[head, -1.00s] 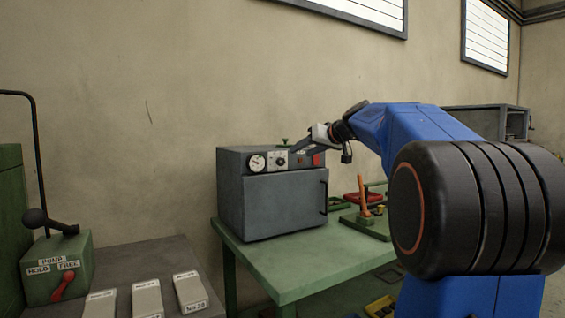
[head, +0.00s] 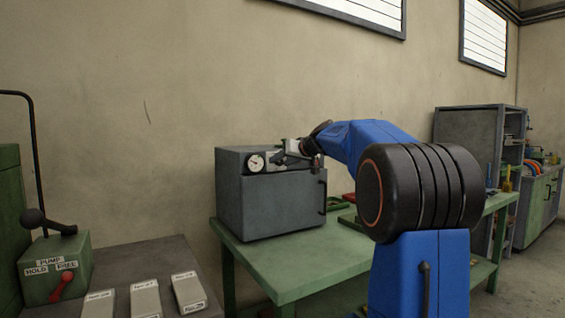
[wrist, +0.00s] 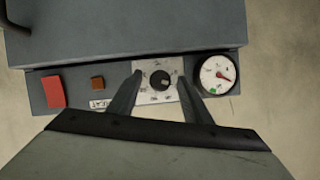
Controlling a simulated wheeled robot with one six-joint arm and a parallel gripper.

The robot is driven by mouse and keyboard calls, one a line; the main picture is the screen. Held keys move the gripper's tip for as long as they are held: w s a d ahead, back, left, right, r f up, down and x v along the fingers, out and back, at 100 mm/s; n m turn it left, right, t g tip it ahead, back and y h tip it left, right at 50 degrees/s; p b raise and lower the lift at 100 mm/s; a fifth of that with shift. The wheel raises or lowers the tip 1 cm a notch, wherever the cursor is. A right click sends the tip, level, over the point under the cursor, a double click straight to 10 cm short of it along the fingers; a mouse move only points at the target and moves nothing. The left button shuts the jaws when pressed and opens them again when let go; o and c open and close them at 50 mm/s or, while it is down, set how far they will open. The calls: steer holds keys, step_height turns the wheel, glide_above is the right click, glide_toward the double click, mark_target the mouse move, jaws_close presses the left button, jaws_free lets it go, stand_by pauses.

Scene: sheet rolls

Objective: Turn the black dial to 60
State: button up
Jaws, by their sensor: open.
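The black dial (wrist: 159,82) sits on a light square plate (wrist: 149,66) with marks around it, on the front panel of the grey oven-like box (head: 270,205). In the wrist view my gripper (wrist: 160,82) has its two fingers apart, one on each side of the dial. I cannot tell whether the fingers touch it. The marks are too small to read, so the dial's setting is unclear. In the head view my gripper (head: 283,158) is at the box's upper front and hides the dial.
A round white gauge (wrist: 218,74) with a red needle is beside the dial plate. The box stands on a green table (head: 290,262). A lever box (head: 60,265) stands at the left.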

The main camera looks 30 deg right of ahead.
steer(key=c, duration=1.1)
steer(key=shift+o, duration=0.2)
steer(key=shift+y, duration=0.3)
steer(key=m, duration=0.1)
steer(key=m+y, duration=0.1)
steer(key=shift+d+f+m, duration=0.1)
steer(key=shift+d+m, duration=0.1)
steer(key=shift+m, duration=0.2)
steer(key=m+t+y, duration=0.1)
steer(key=m+y, duration=0.1)
steer(key=m, duration=0.1)
steer(key=shift+d+f, duration=0.1)
steer(key=shift+f, duration=0.05)
steer(key=m+t+y, duration=0.1)
steer(key=m, duration=0.3)
steer(key=shift+f+y, duration=0.15)
steer(key=shift+y, duration=0.25)
steer(key=shift+f+m+t+y, duration=0.15)
steer(key=shift+m+t, duration=0.3)
steer(key=shift+m, duration=0.6)
steer(key=shift+m+t+y, duration=0.15)
steer(key=shift+m+t, duration=0.3)
steer(key=shift+m, duration=0.6)
